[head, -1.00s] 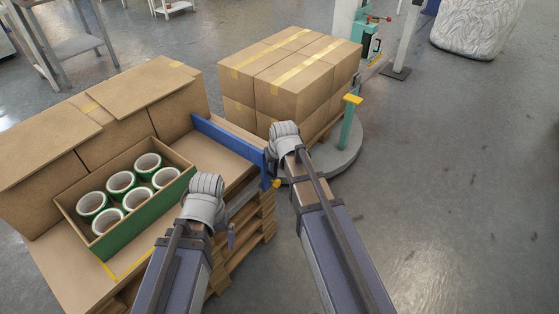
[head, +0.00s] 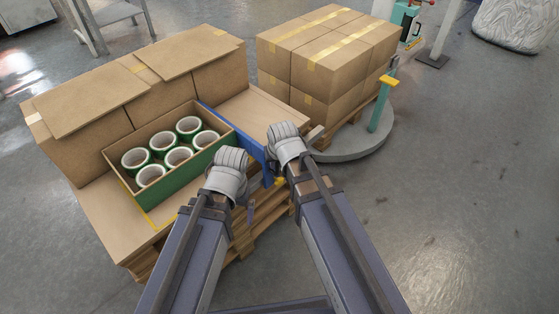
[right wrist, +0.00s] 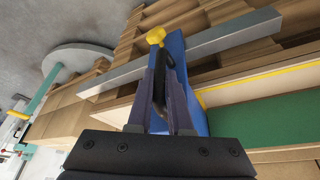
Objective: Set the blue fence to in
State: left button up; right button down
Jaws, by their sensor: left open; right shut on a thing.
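The blue fence (head: 249,146) stands on edge across the brown deck, close along the right end of the green-fronted box (head: 182,178). Whether they touch is unclear. A yellow knob (head: 280,182) is at its near end. My right gripper (right wrist: 166,80) is shut on a dark handle part at the fence, beneath the yellow knob, which also shows in the right wrist view (right wrist: 156,36). The fence also shows there (right wrist: 186,112), behind the fingers. In the head view, my right wrist hides its fingertips. My left gripper (head: 250,190) is open and empty, in front of the box.
White tape rolls (head: 190,125) fill the box. Tall cartons (head: 134,91) stand behind it. Stacked cartons (head: 331,50) and a round grey base (head: 350,143) lie to the right. A grey bar (right wrist: 205,45) crosses near the fence. Open floor (head: 450,210) is at right.

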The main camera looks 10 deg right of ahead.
jog(key=c, duration=0.8)
grip_release()
jog(key=shift+c, duration=0.2)
jog(key=p+v, duration=0.7)
jog(key=v, duration=0.1)
jog(key=shift+w+f, duration=0.1)
